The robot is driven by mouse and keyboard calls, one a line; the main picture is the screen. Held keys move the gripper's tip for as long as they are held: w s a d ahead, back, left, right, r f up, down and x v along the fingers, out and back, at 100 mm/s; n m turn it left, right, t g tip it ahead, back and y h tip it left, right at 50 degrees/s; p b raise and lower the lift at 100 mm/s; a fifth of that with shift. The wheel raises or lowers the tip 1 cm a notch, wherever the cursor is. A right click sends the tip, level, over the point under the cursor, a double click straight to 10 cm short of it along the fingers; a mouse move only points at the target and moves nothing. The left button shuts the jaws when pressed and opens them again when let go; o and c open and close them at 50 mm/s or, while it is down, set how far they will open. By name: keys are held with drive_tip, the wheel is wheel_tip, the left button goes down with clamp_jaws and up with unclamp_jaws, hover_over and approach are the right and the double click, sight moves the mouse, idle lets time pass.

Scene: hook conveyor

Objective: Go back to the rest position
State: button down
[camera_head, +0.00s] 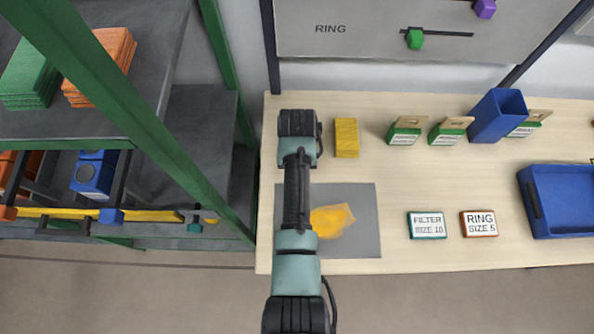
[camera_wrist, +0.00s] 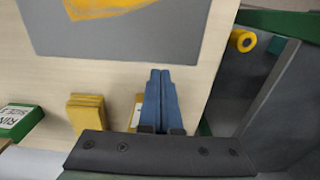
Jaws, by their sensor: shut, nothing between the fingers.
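My gripper (camera_wrist: 160,76) shows in the wrist view as two blue fingers pressed together with nothing between them. It is over the pale wooden table (camera_head: 400,180), near its left edge. In the head view my arm reaches up over the table's left part, and the fingers are hidden behind my own wrist. A yellow block (camera_head: 346,138) stands just right of my wrist; a yellow block also shows left of the fingers in the wrist view (camera_wrist: 86,114). Another yellow and white thing (camera_wrist: 136,112) is partly hidden behind the fingers.
A grey mat (camera_head: 362,225) with a yellow-orange patch (camera_head: 332,220) lies partly under my arm. A green-framed shelf (camera_head: 160,150) stands close on the left. Small green boxes (camera_head: 404,131), a blue bin (camera_head: 497,115), two label cards and a blue tray (camera_head: 560,200) are further right.

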drive_tip(key=w+r+t, duration=0.5)
drive_tip(key=r, duration=0.8)
drive_tip(key=w+r+t+b, duration=0.1)
drive_tip(key=w+r+t, duration=0.4)
drive_tip(key=r, duration=0.8)
drive_tip(key=w+r+t, duration=0.4)
drive_tip(key=w+r, duration=0.2)
drive_tip(key=r, duration=0.7)
drive_tip(key=s+r+t, duration=0.2)
drive_tip(key=r+t, duration=0.1)
drive_tip(key=r, duration=0.6)
drive_tip(key=s+r+t, duration=0.3)
drive_tip(key=r, duration=0.6)
drive_tip(key=s+r+t, duration=0.7)
drive_tip(key=s+r, duration=0.6)
drive_tip(key=r, duration=0.2)
drive_tip(key=shift+s+b, duration=0.25)
drive_tip(key=shift+b, duration=0.05)
drive_tip(key=shift+w, duration=0.1)
